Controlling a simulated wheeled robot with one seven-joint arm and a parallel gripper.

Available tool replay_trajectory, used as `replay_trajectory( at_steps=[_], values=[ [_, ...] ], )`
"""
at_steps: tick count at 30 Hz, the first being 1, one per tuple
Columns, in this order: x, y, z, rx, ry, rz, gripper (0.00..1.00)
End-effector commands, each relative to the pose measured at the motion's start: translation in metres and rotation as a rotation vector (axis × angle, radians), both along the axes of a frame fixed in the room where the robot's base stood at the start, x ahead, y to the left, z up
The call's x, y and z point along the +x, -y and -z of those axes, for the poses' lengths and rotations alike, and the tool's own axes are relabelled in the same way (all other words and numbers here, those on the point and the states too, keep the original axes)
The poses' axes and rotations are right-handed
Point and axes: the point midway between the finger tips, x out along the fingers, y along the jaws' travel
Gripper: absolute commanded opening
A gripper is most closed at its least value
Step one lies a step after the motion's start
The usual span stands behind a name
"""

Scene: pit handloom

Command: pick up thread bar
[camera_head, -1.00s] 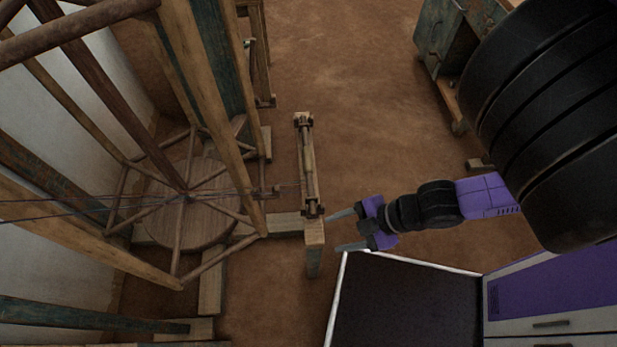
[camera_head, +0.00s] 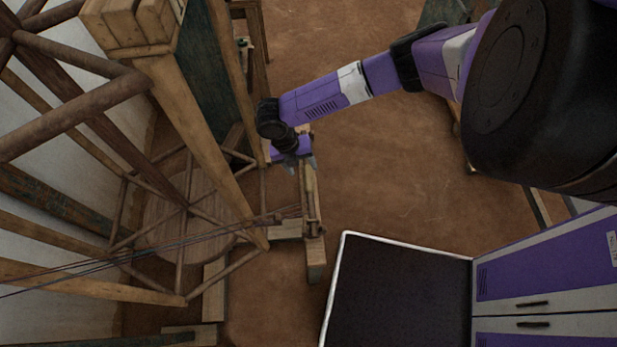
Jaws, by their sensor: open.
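The thread bar (camera_head: 311,203) appears to be the slim wooden bar lying lengthwise along a low wooden stand (camera_head: 316,262), left of the picture's middle. Its near part shows; its far part is hidden under my gripper and wrist. My gripper (camera_head: 300,163) is open and points down over the far part of the bar. I cannot tell whether the fingers touch the bar or are still above it.
The wooden loom frame (camera_head: 195,130) with tall posts and a round wooden disc (camera_head: 185,215) stands close on the left. Dark threads (camera_head: 150,250) run from the left toward the stand. Open brown floor (camera_head: 390,190) lies to the right.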

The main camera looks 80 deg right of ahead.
Motion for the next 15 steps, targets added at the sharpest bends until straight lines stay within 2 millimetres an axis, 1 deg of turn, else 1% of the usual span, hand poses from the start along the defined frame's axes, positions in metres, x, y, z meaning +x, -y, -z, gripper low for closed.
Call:
replay_trajectory(
  at_steps=[10,15],
  values=[
    [-0.008,0.001,0.033,-0.001,-0.004,-0.002,0.56],
    [-0.013,0.001,0.058,-0.001,-0.004,0.0,0.56]
  ],
)
